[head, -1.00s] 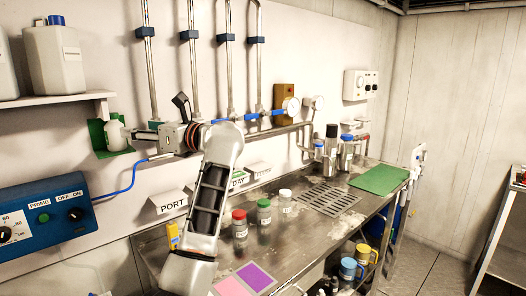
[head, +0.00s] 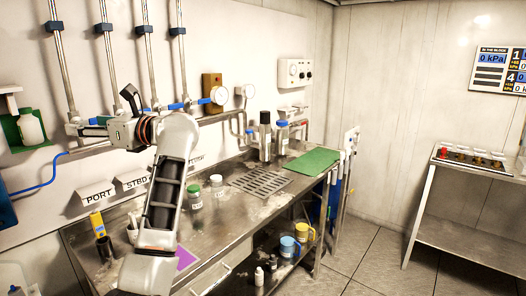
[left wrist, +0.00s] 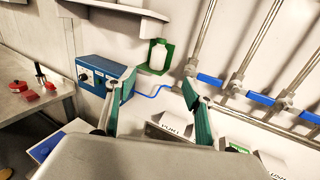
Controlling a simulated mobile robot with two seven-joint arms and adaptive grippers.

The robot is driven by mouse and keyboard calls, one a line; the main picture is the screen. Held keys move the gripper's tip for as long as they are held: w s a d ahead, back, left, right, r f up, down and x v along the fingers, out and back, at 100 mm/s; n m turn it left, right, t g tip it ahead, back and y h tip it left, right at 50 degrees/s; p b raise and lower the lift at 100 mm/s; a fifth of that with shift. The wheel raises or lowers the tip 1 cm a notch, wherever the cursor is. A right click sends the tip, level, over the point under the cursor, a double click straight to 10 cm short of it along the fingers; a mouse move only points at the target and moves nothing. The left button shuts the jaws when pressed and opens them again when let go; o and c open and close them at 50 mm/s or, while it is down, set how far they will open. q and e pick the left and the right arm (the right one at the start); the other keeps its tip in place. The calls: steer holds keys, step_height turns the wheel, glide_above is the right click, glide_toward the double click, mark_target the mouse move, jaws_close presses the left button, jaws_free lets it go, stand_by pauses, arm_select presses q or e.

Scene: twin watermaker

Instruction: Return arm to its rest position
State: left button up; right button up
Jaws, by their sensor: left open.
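My left arm (head: 165,195) rises from the bottom of the head view, in front of the steel bench. Its gripper (head: 108,112) points left near the wall, in front of the pipes. In the left wrist view, my left gripper (left wrist: 159,84) has its two green-lined fingers spread apart with nothing between them. Beyond it are the wall, a white bottle on a green holder (left wrist: 158,57) and a blue control box (left wrist: 97,76). The gripper appears clear of them, though the exact gap is hard to tell. My right gripper is not in view.
The steel bench (head: 215,222) holds small labelled bottles (head: 194,197), a drain grate (head: 262,178) and a green mat (head: 312,162). A side table (head: 468,215) stands right; the floor between is clear.

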arm_select(q)
steer(key=s+d+f+n+t+h, duration=0.2)
steer(key=d+f+n+t+h, duration=0.35)
steer(key=f+n, duration=0.5)
steer(key=s+d+f+n+t+h, duration=0.2)
steer(key=d+f+n+t+h, duration=0.35)
steer(key=f+n, duration=0.45)
steer(key=s+d+f+n+t+h, duration=0.3)
steer(key=d+f+n+t+h, duration=0.3)
steer(key=f+n, duration=0.4)
steer(key=s+d+f+m+g+h, duration=0.1)
steer(key=s+d+f+m+g, duration=0.15)
steer(key=f, duration=0.45)
steer(key=s+d+f+m+g+h, duration=0.1)
steer(key=s+f+m, duration=0.25)
steer(key=f, duration=0.25)
steer(key=s+d+f+m+g+h, duration=0.1)
steer(key=s+d+f+m+g, duration=0.2)
steer(key=f, duration=0.4)
steer(key=s+a+f+m+g, duration=0.2)
steer(key=s+f+m+g, duration=0.2)
steer(key=s+f, duration=0.9)
steer(key=s+g, duration=0.1)
steer(key=s, duration=0.2)
steer(key=shift+s, duration=0.25)
